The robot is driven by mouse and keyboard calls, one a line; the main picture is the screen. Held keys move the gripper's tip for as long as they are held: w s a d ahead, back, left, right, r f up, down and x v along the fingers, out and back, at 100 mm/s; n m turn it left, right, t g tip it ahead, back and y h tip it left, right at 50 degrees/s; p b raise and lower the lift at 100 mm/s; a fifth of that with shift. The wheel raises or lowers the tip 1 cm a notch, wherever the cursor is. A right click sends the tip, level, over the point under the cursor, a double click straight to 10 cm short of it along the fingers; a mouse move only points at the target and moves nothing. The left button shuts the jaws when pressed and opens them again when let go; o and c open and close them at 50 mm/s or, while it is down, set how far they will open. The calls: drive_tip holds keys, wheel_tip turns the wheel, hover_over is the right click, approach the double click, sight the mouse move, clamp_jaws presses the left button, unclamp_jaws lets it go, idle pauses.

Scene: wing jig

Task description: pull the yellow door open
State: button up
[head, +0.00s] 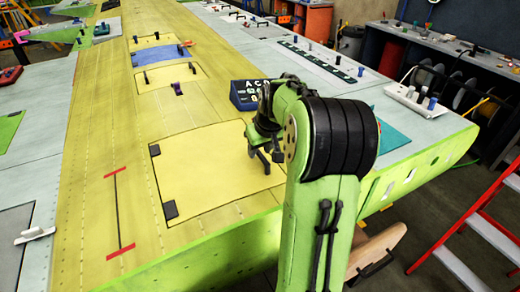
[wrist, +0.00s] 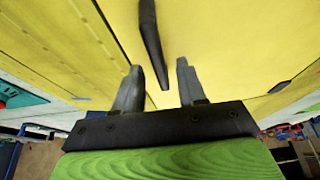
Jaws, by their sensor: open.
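The yellow door (head: 205,175) is a large flat panel lying shut in the yellow wing surface, with black hinges (head: 170,210) along its left edge. Its dark handle (wrist: 151,40) shows in the wrist view as a slim bar running from the top edge down between my fingers. My gripper (wrist: 159,68) is open, with one grey finger on each side of the bar and gaps to both. I cannot tell how deep the bar sits between them. In the head view my arm covers the door's right side and much of the gripper.
A dark blue lettered box (head: 244,96) stands just beyond my wrist. A white power strip (head: 415,100) lies at right. A red stepladder (head: 480,225) stands on the floor at right. The wing left of the door is mostly clear.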

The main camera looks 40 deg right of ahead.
clamp_jaws()
drive_tip(key=shift+r, duration=0.15)
idle(0.4)
